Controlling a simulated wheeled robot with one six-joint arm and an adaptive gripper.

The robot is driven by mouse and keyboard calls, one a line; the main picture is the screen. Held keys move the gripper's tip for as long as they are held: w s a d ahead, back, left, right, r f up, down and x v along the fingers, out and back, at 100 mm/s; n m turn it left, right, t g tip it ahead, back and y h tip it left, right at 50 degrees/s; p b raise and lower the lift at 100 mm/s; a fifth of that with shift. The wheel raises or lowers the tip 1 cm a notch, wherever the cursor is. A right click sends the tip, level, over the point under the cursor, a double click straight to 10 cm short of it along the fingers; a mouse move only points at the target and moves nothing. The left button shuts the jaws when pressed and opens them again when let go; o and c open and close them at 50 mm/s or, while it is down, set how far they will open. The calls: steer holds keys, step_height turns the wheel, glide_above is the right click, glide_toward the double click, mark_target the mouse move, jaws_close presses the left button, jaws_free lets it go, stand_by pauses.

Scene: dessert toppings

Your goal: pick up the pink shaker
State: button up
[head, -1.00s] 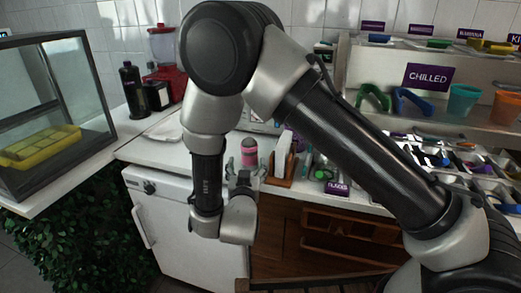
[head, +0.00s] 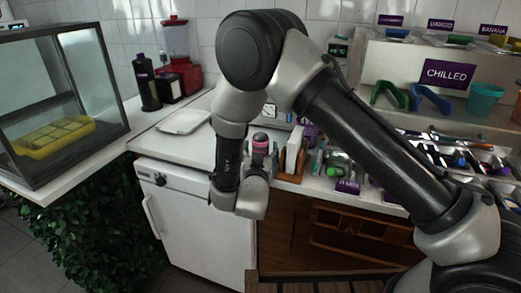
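The pink shaker (head: 260,142) stands upright on the white counter, left of the white cards in a wooden holder. It has a grey top, and its lower part is hidden behind my gripper. My gripper (head: 259,162) is at the end of my bent arm, in front of the shaker and overlapping it in the head view. The fingers are small and partly hidden by the wrist, so I cannot tell whether they are open or touch the shaker.
The card holder (head: 290,170) stands close to the shaker's right. A white tray (head: 184,121) lies on the counter to the left, near a dark bottle (head: 147,83) and a red blender (head: 178,75). Topping bins (head: 462,158) are at the right.

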steer(key=c, duration=1)
steer(key=shift+c, duration=0.4)
steer(key=shift+r, duration=0.15)
